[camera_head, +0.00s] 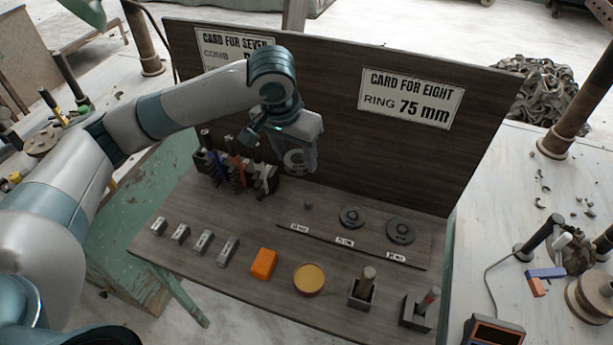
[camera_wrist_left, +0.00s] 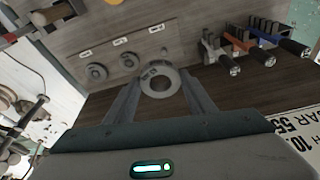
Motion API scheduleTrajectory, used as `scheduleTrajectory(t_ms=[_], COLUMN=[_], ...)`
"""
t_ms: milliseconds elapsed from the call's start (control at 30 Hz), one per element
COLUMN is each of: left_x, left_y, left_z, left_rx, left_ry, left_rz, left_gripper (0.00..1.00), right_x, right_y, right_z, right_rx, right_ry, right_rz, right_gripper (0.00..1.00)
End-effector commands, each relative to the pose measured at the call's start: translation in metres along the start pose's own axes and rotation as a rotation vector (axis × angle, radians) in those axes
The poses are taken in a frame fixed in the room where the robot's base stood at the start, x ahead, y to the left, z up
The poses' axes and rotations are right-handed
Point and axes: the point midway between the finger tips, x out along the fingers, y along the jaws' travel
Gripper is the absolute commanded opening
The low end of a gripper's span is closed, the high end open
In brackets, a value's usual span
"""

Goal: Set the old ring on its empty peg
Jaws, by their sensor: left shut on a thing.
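My left gripper (camera_head: 297,155) is shut on a grey ring (camera_wrist_left: 160,71), which sits between its two fingertips in the left wrist view. The ring is held in the air in front of the dark back panel. A short bare peg (camera_head: 308,203) stands on the board below the gripper, left of two dark rings on the board, the middle one (camera_head: 352,217) and the right one (camera_head: 400,230). The two seated rings also show in the left wrist view (camera_wrist_left: 129,60). Small labels lie in front of the row. My right gripper is not in view.
A rack with combs and tools (camera_head: 235,172) stands left of the peg. Small grey blocks (camera_head: 203,242), an orange block (camera_head: 263,264), a round yellow-topped tin (camera_head: 309,279) and two holders (camera_head: 362,289) line the front. A card on the panel (camera_head: 410,98) reads ring 75 mm.

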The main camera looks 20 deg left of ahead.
Motion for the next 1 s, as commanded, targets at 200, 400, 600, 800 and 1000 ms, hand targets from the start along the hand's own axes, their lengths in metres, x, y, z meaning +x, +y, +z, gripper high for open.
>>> scheduleTrajectory(t_ms=[200, 400, 600, 800, 1000], left_x=[0.035, 0.075, 0.119, 0.156, 0.175], left_y=[0.002, -0.001, -0.007, -0.014, -0.018], left_z=[-0.023, -0.037, -0.042, -0.039, -0.035], left_rx=[0.221, 0.442, 0.655, 0.823, 0.908], left_ry=[-0.004, -0.004, -0.004, -0.003, 0.0], left_rz=[0.067, 0.129, 0.188, 0.233, 0.254], left_gripper=[0.15, 0.15, 0.15, 0.15, 0.15], right_x=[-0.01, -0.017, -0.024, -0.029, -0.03], right_y=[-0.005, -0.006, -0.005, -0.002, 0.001], right_z=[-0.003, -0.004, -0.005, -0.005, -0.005], right_rx=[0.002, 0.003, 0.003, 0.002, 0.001], right_ry=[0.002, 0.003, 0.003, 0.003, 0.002], right_rz=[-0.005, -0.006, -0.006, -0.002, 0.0], right_gripper=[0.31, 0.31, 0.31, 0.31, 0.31])
